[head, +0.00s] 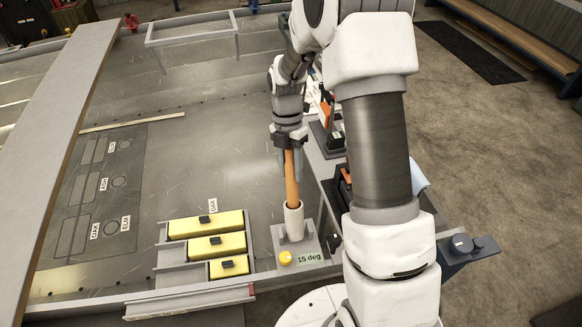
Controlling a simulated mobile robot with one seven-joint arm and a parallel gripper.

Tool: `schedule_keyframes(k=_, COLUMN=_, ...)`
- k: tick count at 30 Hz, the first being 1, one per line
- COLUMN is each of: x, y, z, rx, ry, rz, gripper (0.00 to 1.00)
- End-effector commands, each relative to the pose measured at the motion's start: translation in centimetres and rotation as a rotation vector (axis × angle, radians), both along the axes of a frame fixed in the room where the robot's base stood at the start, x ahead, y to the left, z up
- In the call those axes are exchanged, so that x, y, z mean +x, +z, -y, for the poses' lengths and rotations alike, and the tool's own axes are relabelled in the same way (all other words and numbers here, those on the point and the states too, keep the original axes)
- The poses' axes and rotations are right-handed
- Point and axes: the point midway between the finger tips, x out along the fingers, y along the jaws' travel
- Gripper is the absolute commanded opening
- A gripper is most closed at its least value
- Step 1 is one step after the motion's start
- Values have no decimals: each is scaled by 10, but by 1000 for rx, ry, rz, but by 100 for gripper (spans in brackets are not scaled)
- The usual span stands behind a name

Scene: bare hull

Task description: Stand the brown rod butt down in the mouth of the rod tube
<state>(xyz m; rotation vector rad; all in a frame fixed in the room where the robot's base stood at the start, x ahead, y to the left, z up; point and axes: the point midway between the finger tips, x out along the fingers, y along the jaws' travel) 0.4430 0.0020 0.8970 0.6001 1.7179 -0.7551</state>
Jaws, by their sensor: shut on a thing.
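The brown rod (291,178) stands nearly upright, with its lower end inside the mouth of the white rod tube (294,222). The tube rises from a grey base plate with a "15 deg" label and a yellow knob. My gripper (289,147) points down and is shut on the upper part of the rod, above the tube. The rod's butt is hidden inside the tube, so I cannot tell how deep it sits.
Several yellow blocks with black handles (218,245) lie in a stepped grey rack left of the tube. A long grey beam (68,130) runs along the left. A wire frame (192,27) stands at the back. Dark tools sit right of the tube, partly behind my arm.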

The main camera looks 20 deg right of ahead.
Motion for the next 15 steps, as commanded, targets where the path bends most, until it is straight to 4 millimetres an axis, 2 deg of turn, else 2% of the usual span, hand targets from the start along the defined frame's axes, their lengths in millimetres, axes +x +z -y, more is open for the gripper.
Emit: schedule_keyframes(k=15, x=-2, y=-8, z=0, rx=0, ry=0, rz=0, gripper=0)
